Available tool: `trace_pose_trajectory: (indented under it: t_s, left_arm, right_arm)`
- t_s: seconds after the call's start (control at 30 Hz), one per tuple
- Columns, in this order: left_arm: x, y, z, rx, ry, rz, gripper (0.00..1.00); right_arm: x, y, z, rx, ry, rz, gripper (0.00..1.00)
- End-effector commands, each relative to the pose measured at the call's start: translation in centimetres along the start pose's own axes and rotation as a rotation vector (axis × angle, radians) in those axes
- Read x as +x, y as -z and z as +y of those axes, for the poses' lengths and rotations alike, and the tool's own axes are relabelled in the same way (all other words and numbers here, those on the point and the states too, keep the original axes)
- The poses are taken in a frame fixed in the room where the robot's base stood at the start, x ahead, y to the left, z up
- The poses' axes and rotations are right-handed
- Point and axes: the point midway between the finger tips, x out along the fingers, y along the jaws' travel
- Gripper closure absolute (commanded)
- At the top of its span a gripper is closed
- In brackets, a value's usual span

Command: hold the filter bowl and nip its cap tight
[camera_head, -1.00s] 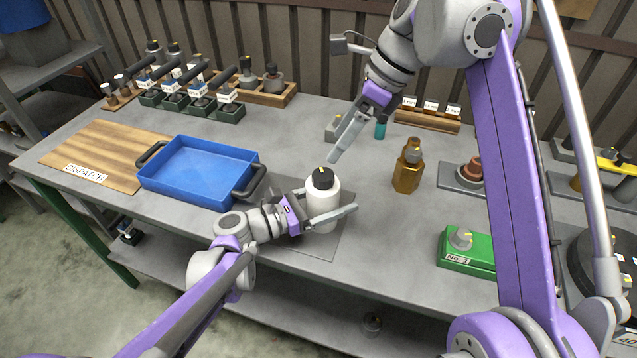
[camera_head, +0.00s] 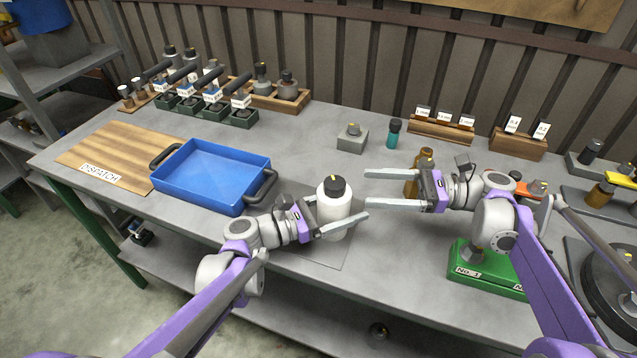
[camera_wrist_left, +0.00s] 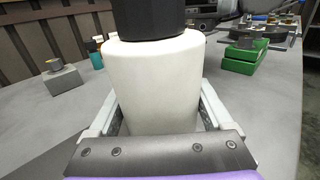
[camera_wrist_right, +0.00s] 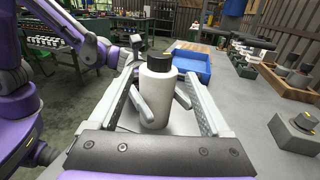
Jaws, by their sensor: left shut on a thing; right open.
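The filter bowl (camera_head: 332,212) is a white bottle-like body standing upright on a grey mat (camera_head: 325,257), with a black cap (camera_head: 334,187) on top bearing a small yellow mark. My left gripper (camera_head: 343,226) is shut on the bowl's body from the left, and the white body fills the left wrist view (camera_wrist_left: 155,85) between its fingers. My right gripper (camera_head: 367,203) is open and empty, to the right of the bowl at about body height, its fingers pointing at it. The right wrist view shows the bowl (camera_wrist_right: 157,92) and cap (camera_wrist_right: 159,64) ahead, between the fingertips.
A blue tray (camera_head: 210,192) with black handles stands left, beside a wooden DISPATCH board (camera_head: 100,153). An amber bottle (camera_head: 425,160) is partly hidden behind my right gripper. A green block (camera_head: 487,271) lies front right. A teal bottle (camera_head: 393,134) and grey block (camera_head: 352,138) stand behind.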

Motion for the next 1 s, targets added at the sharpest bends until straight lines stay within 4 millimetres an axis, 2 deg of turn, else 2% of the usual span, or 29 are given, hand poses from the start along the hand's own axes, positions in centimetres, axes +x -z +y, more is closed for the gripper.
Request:
trace_pose_trajectory:
  t_s: [0.17, 0.4, 0.6, 0.8, 1.0]
  left_arm:
    - [0.0, 0.0, 0.0, 0.0, 0.0, 0.0, 1.0]
    - [0.0, 0.0, 0.0, 0.0, 0.0, 0.0, 1.0]
    - [0.0, 0.0, 0.0, 0.0, 0.0, 0.0, 1.0]
    - [0.0, 0.0, 0.0, 0.0, 0.0, 0.0, 1.0]
    - [0.0, 0.0, 0.0, 0.0, 0.0, 0.0, 1.0]
  right_arm:
    - [2.1, 0.0, 0.1, -0.004, -0.005, -0.004, 0.18]
    - [7.0, 0.0, 0.1, -0.003, -0.006, -0.003, 0.18]
    - [10.2, 0.0, 0.1, -0.003, -0.004, -0.003, 0.18]
    - [11.7, 0.0, 0.1, -0.002, -0.002, -0.002, 0.18]
    - [11.8, 0.0, 0.1, -0.002, -0.001, -0.002, 0.18]
